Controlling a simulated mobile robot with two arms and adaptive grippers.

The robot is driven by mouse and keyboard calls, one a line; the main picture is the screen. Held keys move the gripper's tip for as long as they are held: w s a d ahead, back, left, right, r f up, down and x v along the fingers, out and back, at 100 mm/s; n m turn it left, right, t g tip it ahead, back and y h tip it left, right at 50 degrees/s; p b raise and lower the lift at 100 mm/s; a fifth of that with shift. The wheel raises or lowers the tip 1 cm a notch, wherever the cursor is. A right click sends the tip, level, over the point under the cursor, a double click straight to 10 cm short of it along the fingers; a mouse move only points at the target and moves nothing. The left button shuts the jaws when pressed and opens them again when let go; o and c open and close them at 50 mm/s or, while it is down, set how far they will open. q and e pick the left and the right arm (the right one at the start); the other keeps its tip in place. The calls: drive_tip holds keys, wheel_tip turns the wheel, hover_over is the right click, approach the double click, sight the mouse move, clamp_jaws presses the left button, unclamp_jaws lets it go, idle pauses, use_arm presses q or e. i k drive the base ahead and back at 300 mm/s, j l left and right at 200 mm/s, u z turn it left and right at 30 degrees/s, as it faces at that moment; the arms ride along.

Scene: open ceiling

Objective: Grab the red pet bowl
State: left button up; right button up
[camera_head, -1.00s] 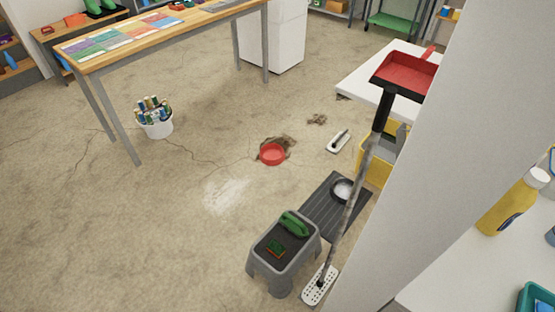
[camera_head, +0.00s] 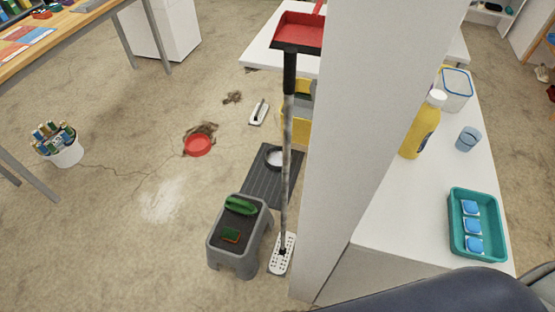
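The red pet bowl (camera_head: 198,145) sits on the concrete floor, left of centre in the head view. It lies at the near edge of a brown dirt patch (camera_head: 205,130). The bowl looks upright, with its open side up. Neither of my grippers shows in the view, and nothing touches the bowl from above.
A grey step stool (camera_head: 240,240), a dark ribbed mat (camera_head: 266,186) and a long-handled mop (camera_head: 287,170) stand right of the bowl. A white wall end (camera_head: 345,130) and counter (camera_head: 400,210) fill the right. A bucket (camera_head: 66,153) stands left. Floor around the bowl is mostly clear.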

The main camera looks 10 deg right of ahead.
sight(197, 145)
drive_tip(key=j+u, duration=0.1)
drive_tip(key=u, duration=0.35)
drive_tip(key=i+j+u, duration=0.25)
drive_tip(key=j, duration=0.35)
drive_tip(key=i+j+u, duration=0.2)
drive_tip(key=i+j, duration=0.2)
drive_tip(key=j, duration=0.15)
drive_tip(key=i+j+u, duration=0.25)
drive_tip(key=j, duration=0.25)
drive_tip(key=i+j+z, duration=0.2)
drive_tip(key=i, duration=0.3)
drive_tip(key=i+j+z, duration=0.15)
drive_tip(key=i, duration=0.3)
drive_tip(key=i+j+z, duration=0.2)
drive_tip(key=i, duration=0.3)
drive_tip(key=i+l+z, duration=0.15)
drive_tip(key=i+z, duration=0.8)
drive_tip(key=i+j+z, duration=0.2)
drive_tip(key=i+z, duration=0.25)
drive_tip(key=i+j+z, duration=0.3)
drive_tip(key=z, duration=0.2)
